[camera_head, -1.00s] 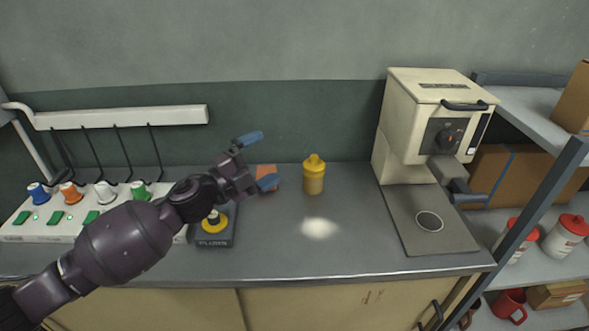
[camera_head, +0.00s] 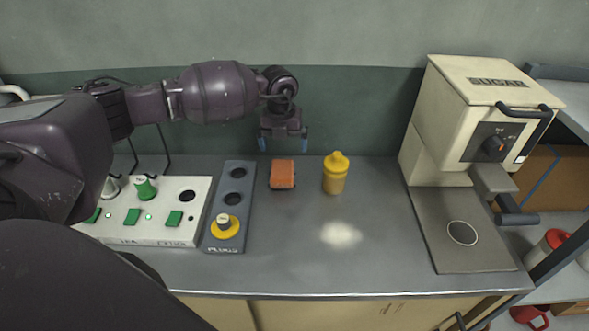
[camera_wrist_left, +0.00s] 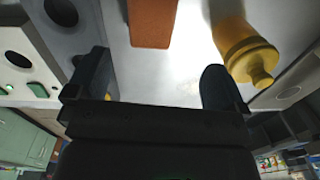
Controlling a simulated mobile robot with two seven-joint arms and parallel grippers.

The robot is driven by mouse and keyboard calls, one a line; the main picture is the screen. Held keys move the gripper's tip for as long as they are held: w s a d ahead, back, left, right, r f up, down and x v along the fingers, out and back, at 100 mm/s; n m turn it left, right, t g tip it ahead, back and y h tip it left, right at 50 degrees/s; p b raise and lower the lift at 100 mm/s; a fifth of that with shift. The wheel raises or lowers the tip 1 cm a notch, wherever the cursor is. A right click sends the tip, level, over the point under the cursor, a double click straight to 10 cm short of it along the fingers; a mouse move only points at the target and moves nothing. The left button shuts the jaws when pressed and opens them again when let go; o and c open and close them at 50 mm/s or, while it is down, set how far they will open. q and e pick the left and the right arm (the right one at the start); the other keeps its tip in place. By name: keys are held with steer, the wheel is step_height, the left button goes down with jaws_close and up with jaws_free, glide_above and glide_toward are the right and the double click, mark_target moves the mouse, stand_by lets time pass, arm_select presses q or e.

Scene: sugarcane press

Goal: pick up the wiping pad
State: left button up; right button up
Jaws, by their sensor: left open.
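The wiping pad is an orange-brown block (camera_head: 282,174) lying on the grey counter, between the plug holder and the yellow bottle. It also shows at the top of the left wrist view (camera_wrist_left: 152,22). My left gripper (camera_head: 283,143) is open and empty, pointing down, with blue fingertips spread. In the head view it appears just above and behind the pad, apart from it. In the left wrist view the pad shows beyond the gap between the two fingers (camera_wrist_left: 158,84). My right gripper is not in view.
A yellow bottle (camera_head: 335,174) stands just right of the pad. A dark plug holder (camera_head: 245,190) is at its left, beside a white switch panel (camera_head: 165,232). White powder (camera_head: 340,234) lies in front. The cream press (camera_head: 478,130) stands at right.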

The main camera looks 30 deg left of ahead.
arm_select(q)
steer(key=shift+s+a+n, duration=0.2)
steer(key=shift+s+n, duration=0.2)
steer(key=shift+s, duration=0.2)
glide_above(282, 172)
step_height(282, 172, down, 5)
steer(key=shift+s+r+b, duration=0.1)
steer(key=shift+s+b, duration=0.05)
steer(key=shift+b, duration=0.15)
steer(key=shift+f, duration=0.7)
step_height(282, 172, down, 5)
steer(key=shift+r+b, duration=0.15)
steer(key=shift+b, duration=0.25)
steer(key=shift+r, duration=0.1)
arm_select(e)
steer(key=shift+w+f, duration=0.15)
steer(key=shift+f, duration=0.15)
